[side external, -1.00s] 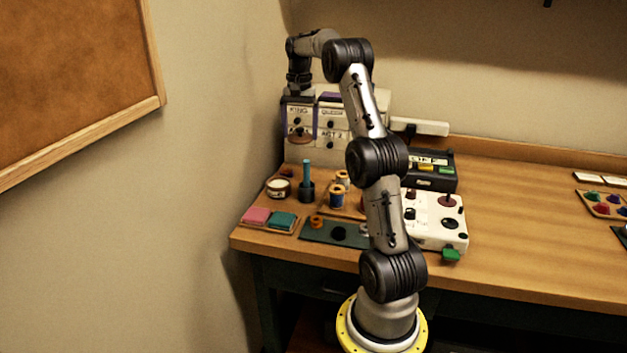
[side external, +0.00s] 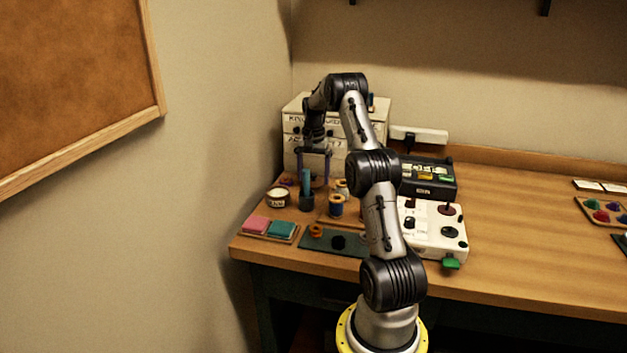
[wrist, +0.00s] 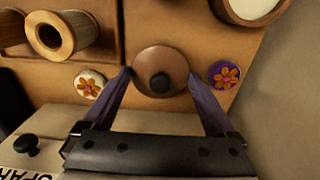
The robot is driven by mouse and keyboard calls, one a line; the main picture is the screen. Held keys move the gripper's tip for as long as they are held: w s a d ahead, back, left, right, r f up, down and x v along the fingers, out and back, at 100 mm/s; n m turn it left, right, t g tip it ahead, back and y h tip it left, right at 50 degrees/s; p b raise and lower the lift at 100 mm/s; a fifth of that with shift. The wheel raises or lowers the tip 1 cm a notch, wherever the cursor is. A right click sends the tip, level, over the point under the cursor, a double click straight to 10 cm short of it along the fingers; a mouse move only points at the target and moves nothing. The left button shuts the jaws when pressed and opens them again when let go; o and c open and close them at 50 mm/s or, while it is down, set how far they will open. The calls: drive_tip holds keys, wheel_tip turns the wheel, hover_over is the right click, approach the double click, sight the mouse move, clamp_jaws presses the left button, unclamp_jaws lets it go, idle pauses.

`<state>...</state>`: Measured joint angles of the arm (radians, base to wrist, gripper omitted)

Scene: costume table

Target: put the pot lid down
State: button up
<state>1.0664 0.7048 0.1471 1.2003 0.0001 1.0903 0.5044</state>
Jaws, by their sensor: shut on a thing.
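The pot lid (wrist: 178,62) is a brown disc with a black knob. It is between the two purple fingertips of my gripper (wrist: 160,75), which is shut on its rim. The lid is small and partly hidden there. I cannot tell whether its underside touches the table. A pale round pot (side external: 278,195) with a dark label stands left of my gripper; a round pale-topped thing (wrist: 255,6) at the wrist view's top edge looks like it.
Two flower-patterned discs lie either side of the lid, one white (wrist: 90,83), one purple (wrist: 224,74). Thread spools (side external: 337,206) and the white drawer cabinet (side external: 350,135) are near. The table's right side (side external: 520,235) has free room.

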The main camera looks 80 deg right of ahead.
drive_tip(key=shift+f, duration=0.8)
drive_tip(key=shift+f, duration=0.1)
drive_tip(key=o, duration=1)
